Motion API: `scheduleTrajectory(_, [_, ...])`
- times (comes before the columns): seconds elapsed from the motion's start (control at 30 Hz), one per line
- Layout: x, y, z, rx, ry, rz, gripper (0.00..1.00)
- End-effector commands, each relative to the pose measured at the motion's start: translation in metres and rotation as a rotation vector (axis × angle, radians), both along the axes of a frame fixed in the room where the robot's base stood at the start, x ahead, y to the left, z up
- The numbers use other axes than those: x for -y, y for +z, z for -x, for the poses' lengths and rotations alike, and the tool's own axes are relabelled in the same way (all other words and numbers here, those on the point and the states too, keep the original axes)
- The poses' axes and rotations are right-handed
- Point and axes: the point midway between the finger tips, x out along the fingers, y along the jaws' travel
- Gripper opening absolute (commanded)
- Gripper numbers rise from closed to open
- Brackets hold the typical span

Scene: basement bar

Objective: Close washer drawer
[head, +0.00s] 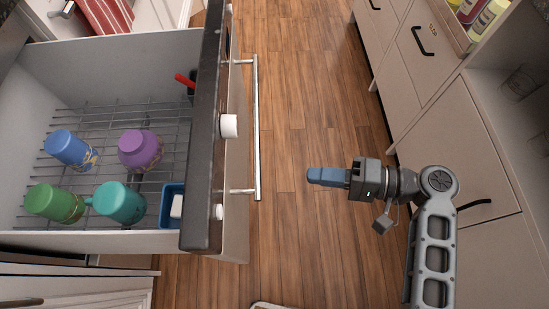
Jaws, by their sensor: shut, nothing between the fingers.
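The washer drawer (208,130) is pulled open at the left in the head view. Its dark-topped front carries a long silver bar handle (257,128) and white knobs on the side facing my gripper. Inside, a wire rack (110,125) holds a blue cup (70,147), a purple cup (141,149), a green cup (54,203) and a teal cup (119,202). My gripper (312,176) is shut and empty. It points left, to the right of the handle and apart from it, above the wood floor.
A blue container (172,206) and a red-handled item (186,81) are also in the drawer. Cabinets with black handles (422,40) line the right side, close to my arm. Bottles (486,20) stand at the upper right. The wood floor (310,90) between is clear.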

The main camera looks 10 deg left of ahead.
Motion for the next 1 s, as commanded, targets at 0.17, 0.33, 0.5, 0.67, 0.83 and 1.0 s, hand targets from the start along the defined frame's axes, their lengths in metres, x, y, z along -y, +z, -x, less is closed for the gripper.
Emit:
scheduleTrajectory(0.17, [0.0, 0.033, -0.022, 0.026, 0.177, -0.145, 0.0])
scheduleTrajectory(0.33, [0.002, 0.049, -0.027, 0.04, 0.249, -0.199, 0.0])
scheduleTrajectory(0.5, [-0.01, 0.051, -0.022, 0.04, 0.257, -0.203, 0.0])
scheduleTrajectory(0.67, [-0.037, 0.05, -0.014, 0.038, 0.258, -0.202, 0.0])
scheduleTrajectory(0.83, [-0.07, 0.05, -0.004, 0.038, 0.257, -0.202, 0.0])
scheduleTrajectory(1.0, [-0.1, 0.05, 0.004, 0.039, 0.257, -0.201, 0.0])
